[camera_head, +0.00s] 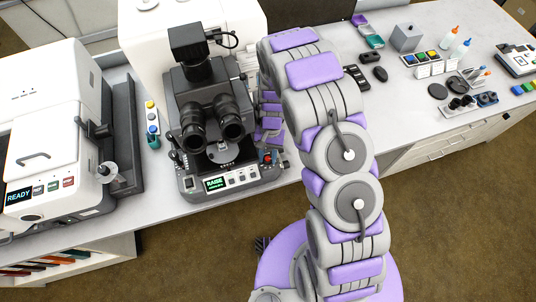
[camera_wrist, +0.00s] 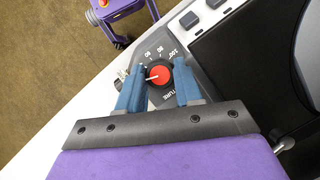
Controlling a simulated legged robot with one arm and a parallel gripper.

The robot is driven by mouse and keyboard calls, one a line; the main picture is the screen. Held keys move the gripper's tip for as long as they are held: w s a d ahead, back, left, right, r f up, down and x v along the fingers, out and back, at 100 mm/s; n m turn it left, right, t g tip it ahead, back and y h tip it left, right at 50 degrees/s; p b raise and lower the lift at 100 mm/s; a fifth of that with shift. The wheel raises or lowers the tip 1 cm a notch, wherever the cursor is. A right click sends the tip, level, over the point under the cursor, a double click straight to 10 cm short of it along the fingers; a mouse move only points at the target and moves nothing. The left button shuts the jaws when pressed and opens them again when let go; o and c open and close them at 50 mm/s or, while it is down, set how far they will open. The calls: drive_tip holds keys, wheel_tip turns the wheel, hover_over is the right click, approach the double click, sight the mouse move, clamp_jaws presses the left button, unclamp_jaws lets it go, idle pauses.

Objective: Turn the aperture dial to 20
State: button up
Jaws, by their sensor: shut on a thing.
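The aperture dial (camera_wrist: 159,75) is a red-topped knob with a dark rim. In the wrist view it sits between the two blue fingers of my gripper (camera_wrist: 159,67), which is shut on it. Its white pointer line points left, toward the left finger. Printed numbers show around the far side of the dial, and part of a label shows on the near side. The left finger hides the scale on its side. In the head view the dial (camera_head: 266,158) is at the right front of the dark microscope (camera_head: 205,110); my fingers are hard to make out there.
The microscope base has a green display (camera_head: 215,183) reading RAISE and several buttons. A white machine (camera_head: 45,150) with a READY screen stands left. Bottles, a mouse (camera_head: 380,74) and small boxes occupy the bench (camera_head: 400,115) to the right.

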drive_tip(key=o, duration=1)
drive_tip(key=shift+w, duration=0.15)
drive_tip(key=shift+o, duration=0.2)
